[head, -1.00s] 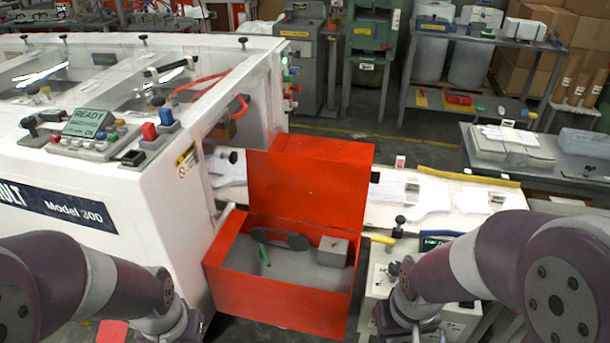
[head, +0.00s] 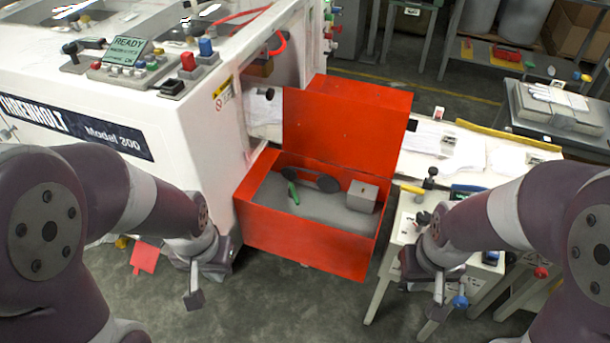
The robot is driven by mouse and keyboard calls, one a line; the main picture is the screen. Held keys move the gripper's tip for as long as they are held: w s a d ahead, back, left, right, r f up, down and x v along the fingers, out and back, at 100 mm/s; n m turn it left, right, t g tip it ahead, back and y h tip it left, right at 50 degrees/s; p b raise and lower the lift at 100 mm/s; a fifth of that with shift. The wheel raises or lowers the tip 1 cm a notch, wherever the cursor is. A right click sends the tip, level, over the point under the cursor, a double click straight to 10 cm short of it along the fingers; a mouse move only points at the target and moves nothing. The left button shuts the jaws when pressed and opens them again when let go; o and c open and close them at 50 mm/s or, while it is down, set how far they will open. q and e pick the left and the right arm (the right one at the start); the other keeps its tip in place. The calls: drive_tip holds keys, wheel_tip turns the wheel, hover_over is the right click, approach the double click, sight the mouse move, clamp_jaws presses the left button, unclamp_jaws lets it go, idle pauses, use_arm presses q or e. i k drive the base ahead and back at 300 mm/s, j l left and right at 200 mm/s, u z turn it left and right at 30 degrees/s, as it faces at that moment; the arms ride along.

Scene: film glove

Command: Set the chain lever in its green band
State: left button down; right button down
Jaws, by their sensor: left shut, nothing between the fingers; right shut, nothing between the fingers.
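An open red box (head: 310,242) stands beside the white machine, its red lid (head: 345,125) raised. Inside it, a dark chain-like link with rounded ends (head: 310,174) lies over the grey interior. A small green piece (head: 293,193) stands tilted just below the link's left part. I cannot tell for certain which part is the lever and which is the green band. My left gripper (head: 193,299) is shut and empty, left of the box and apart from it. My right gripper (head: 438,291) is shut and empty, right of the box, in front of a small white table.
A grey block (head: 362,196) sits in the box's right end. The white machine (head: 190,120) with a button panel and READY display fills the left. The small white table (head: 408,228) stands right of the box. Floor (head: 300,300) in front of the box is clear.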

sight(292, 192)
drive_tip(key=i+j+z, duration=0.15)
drive_tip(key=z, duration=0.2)
drive_tip(key=i+j+z, duration=0.5)
drive_tip(key=z, duration=0.2)
drive_tip(key=i, duration=0.1)
